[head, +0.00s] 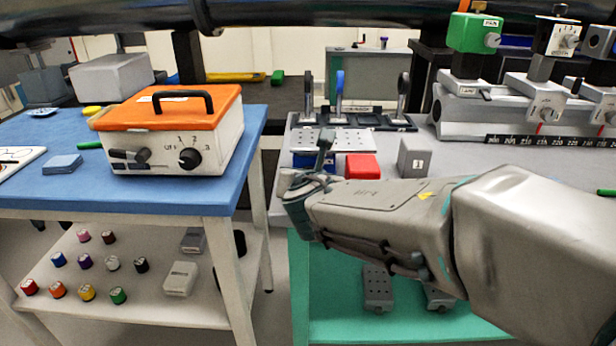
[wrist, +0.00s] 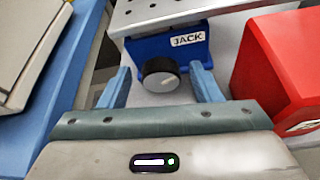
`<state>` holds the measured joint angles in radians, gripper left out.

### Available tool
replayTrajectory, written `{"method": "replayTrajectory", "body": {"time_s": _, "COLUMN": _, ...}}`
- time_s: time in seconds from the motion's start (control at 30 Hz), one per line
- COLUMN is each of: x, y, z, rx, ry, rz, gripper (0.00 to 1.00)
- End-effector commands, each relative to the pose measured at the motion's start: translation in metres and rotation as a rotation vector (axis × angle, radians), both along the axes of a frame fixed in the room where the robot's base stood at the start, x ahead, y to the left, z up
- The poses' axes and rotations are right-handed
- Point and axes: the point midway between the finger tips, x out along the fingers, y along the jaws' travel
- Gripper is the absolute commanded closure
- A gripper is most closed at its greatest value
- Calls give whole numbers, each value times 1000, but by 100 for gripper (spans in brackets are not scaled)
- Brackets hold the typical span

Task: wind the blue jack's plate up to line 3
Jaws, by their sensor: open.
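The blue jack (wrist: 190,45) stands on the grey bench, with a white JACK label and a black round knob (wrist: 160,76) on its front. Its perforated metal plate (wrist: 165,10) lies on top; the plate also shows in the head view (head: 345,140), with part of the blue body (head: 308,160) behind my gripper. My gripper (wrist: 159,70) is open, its two blue-grey fingers on either side of the knob, with gaps showing at both sides. I cannot tell how deep the fingers reach. In the head view my gripper (head: 318,165) partly hides the jack. No numbered height lines are readable on it.
A red block (head: 361,166) stands close right of the jack, then a grey block (head: 414,158). Upright clamps (head: 339,90) stand behind. At left, an orange-lidded box (head: 175,130) sits on a blue-topped table (head: 60,210). A rail with mounts (head: 530,105) is at right.

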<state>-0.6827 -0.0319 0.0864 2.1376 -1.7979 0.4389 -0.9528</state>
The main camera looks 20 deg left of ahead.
Motion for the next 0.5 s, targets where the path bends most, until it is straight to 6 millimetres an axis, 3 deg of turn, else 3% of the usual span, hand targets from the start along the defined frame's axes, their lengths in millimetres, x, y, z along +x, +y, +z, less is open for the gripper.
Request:
{"method": "replayTrajectory", "body": {"time_s": 0.17, "x": -14, "y": -4, "z": 9, "rx": 1, "ry": -2, "rz": -1, "gripper": 42}}
{"method": "replayTrajectory", "body": {"time_s": 0.5, "x": -76, "y": -24, "z": 38, "rx": 1, "ry": -2, "rz": 3, "gripper": 42}}
